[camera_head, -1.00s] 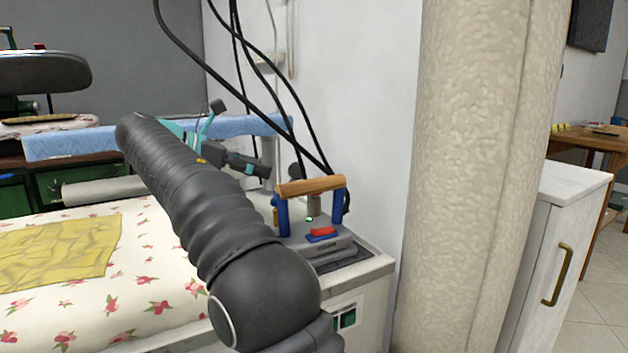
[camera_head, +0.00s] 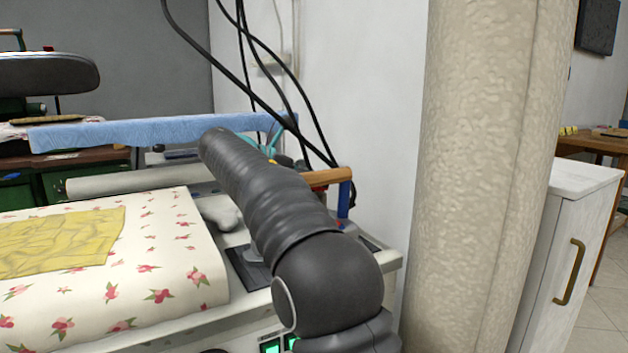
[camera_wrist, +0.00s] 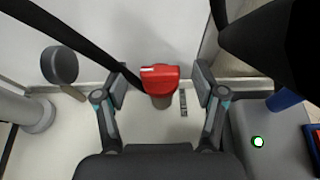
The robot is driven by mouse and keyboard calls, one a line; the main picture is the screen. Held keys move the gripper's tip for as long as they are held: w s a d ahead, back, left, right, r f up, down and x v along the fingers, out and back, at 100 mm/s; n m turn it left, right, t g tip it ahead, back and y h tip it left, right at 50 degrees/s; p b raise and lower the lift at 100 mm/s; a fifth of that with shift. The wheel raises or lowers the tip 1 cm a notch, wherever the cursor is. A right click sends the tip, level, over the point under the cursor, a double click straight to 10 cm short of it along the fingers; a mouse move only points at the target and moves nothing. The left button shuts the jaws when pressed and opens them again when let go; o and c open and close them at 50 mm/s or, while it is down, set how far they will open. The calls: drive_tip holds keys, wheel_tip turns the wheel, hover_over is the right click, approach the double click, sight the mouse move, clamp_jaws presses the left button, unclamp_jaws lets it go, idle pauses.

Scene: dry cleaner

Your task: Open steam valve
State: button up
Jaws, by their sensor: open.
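The red-capped knob with a white mark on a short brownish stem (camera_wrist: 160,77), which looks like the steam valve, stands upright in the middle of the wrist view, near the wall. My gripper (camera_wrist: 162,82) is open, with one finger on each side of the red knob and a gap to it on both sides. No contact shows. In the head view my dark arm hides the gripper and most of this spot.
A steam iron's wooden handle with blue posts (camera_head: 331,177) stands close right of my arm. Black cables (camera_head: 272,75) hang by the wall. A floral ironing board (camera_head: 165,245) with a yellow cloth (camera_head: 60,243) is on the left. A thick beige column (camera_head: 490,170) stands right.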

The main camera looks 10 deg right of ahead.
drive_tip(key=shift+d, duration=0.1)
drive_tip(key=shift+c, duration=0.2)
drive_tip(key=c, duration=1.1)
drive_tip(key=p, duration=0.1)
drive_tip(key=m+g+p, duration=0.1)
drive_tip(key=p, duration=0.1)
drive_tip(key=shift+w+r, duration=0.2)
drive_tip(key=shift+r, duration=0.05)
drive_tip(key=shift+w+f+m+g+h, duration=0.1)
drive_tip(key=shift+f+m+g+h, duration=0.2)
drive_tip(key=shift+m+g, duration=0.4)
drive_tip(key=shift+g, duration=0.4)
drive_tip(key=shift+m, duration=0.3)
drive_tip(key=o, duration=1.1)
drive_tip(key=shift+o, duration=0.2)
